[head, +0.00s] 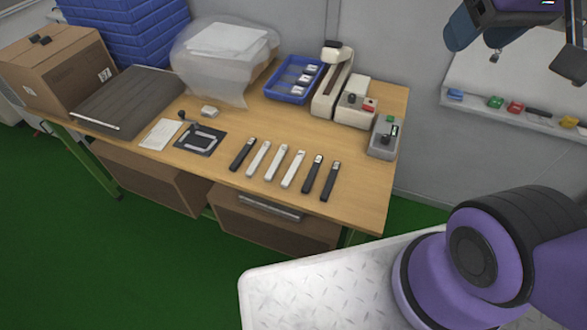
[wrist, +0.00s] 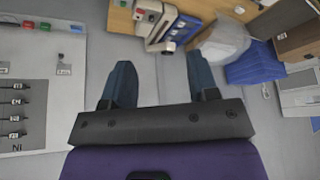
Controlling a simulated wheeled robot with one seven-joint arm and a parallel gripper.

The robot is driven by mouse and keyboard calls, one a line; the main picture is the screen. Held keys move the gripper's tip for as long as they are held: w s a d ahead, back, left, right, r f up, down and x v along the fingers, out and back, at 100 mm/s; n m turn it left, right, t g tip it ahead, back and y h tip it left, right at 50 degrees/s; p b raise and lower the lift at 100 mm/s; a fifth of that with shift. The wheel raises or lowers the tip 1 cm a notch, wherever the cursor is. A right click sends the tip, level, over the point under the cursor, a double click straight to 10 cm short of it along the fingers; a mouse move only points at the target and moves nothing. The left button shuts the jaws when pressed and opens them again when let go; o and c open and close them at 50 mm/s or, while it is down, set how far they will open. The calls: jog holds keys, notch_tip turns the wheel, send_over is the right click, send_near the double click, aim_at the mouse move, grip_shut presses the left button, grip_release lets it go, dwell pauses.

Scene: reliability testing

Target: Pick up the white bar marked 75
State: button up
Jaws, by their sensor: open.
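Three white bars lie side by side on the wooden table in the head view: a left one (head: 258,160), a middle one (head: 276,163) and a right one (head: 294,169). Their markings are too small to read, so I cannot tell which is marked 75. Black bars flank them, one on the left (head: 242,155) and two on the right (head: 321,178). My gripper (wrist: 160,62) is open and empty in the wrist view, its two blue fingers wide apart. In the head view it is raised at the top right, far from the bars, and partly cut off.
The table (head: 230,185) also holds a blue tray (head: 268,88), a grey box with a green button (head: 385,137), a black plate (head: 201,140) and a dark flat case (head: 130,100). Table space before the bars is clear.

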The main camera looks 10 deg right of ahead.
jog(key=w+a+f+m+g+y, duration=0.1)
jog(key=w+a+f+g+y, duration=0.25)
jog(key=w, duration=0.65)
jog(key=m+g+h, duration=0.2)
jog(key=m+h, duration=0.1)
jog(key=m, duration=0.3)
send_over(293, 168)
notch_tip(293, 168, down, 36)
jog(key=shift+h, duration=0.25)
jog(key=f, duration=0.6)
jog(key=shift+s+d+f, duration=0.1)
jog(key=shift+s+d, duration=0.1)
jog(key=shift+d, duration=0.05)
jog(key=shift+w+a+f, duration=0.15)
jog(key=shift+f, duration=1.2)
jog(key=shift+w+a+f, duration=0.1)
jog(key=shift+f, duration=1.25)
grip_shut()
